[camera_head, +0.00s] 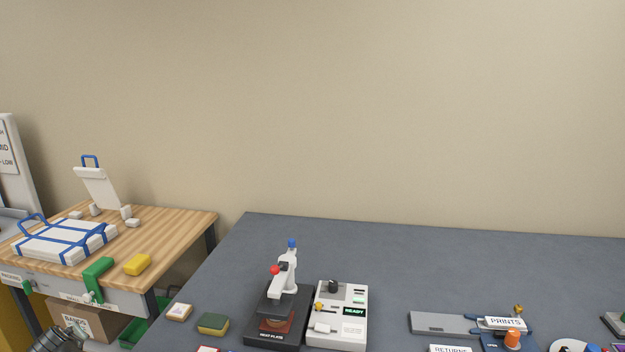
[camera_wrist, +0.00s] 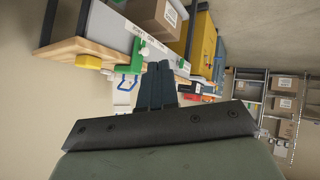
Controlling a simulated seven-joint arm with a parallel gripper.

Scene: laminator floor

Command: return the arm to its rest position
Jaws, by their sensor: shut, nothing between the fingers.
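My gripper (camera_wrist: 159,68) shows in the wrist view, its two dark fingers side by side and closed with nothing between them. It is in the air, apart from the wooden bench (camera_wrist: 72,46), which appears tilted in this view. In the head view, a grey metallic part at the lower left corner, in front of the bench, looks like part of my arm; the fingers cannot be made out there.
In the head view the wooden bench (camera_head: 178,221) at left holds a blue-strapped white pack (camera_head: 65,243), a green clamp (camera_head: 97,274) and a yellow block (camera_head: 138,264). The dark table (camera_head: 400,265) carries a heat press (camera_head: 283,300) and control box (camera_head: 340,315). The wrist view shows shelving (camera_wrist: 278,105).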

